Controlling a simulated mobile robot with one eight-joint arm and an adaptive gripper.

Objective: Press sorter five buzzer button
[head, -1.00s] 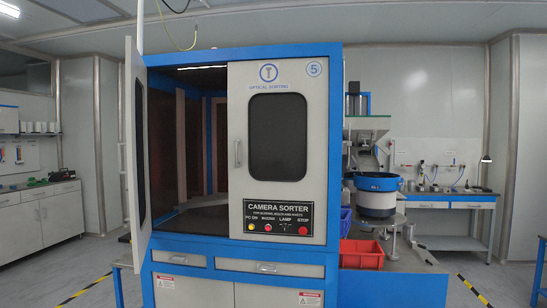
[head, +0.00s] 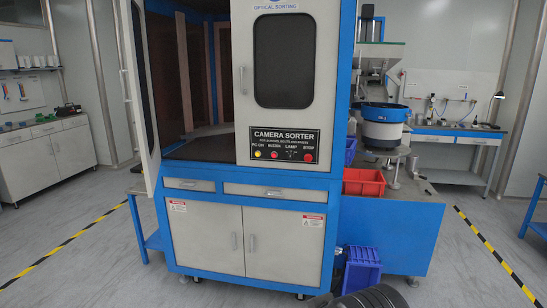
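The camera sorter (head: 240,187) is a white and blue cabinet in the middle of the head view. Its black control panel (head: 284,138) is on the lower part of the right upper door. The buzzer button (head: 275,155) is a small pinkish-red button under its label, second from the left. A yellow PC ON button (head: 257,155) is to its left. A lamp switch (head: 291,155) and a larger red stop button (head: 308,157) are to its right. My gripper is not in view; a dark rounded shape, probably part of my arm, shows at the bottom edge.
The sorter's left upper door (head: 137,90) stands open toward me. A blue crate (head: 362,272) is on the floor at the sorter's right, and a red bin (head: 366,183) is above it. The floor (head: 120,265) at the left is clear, with striped tape.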

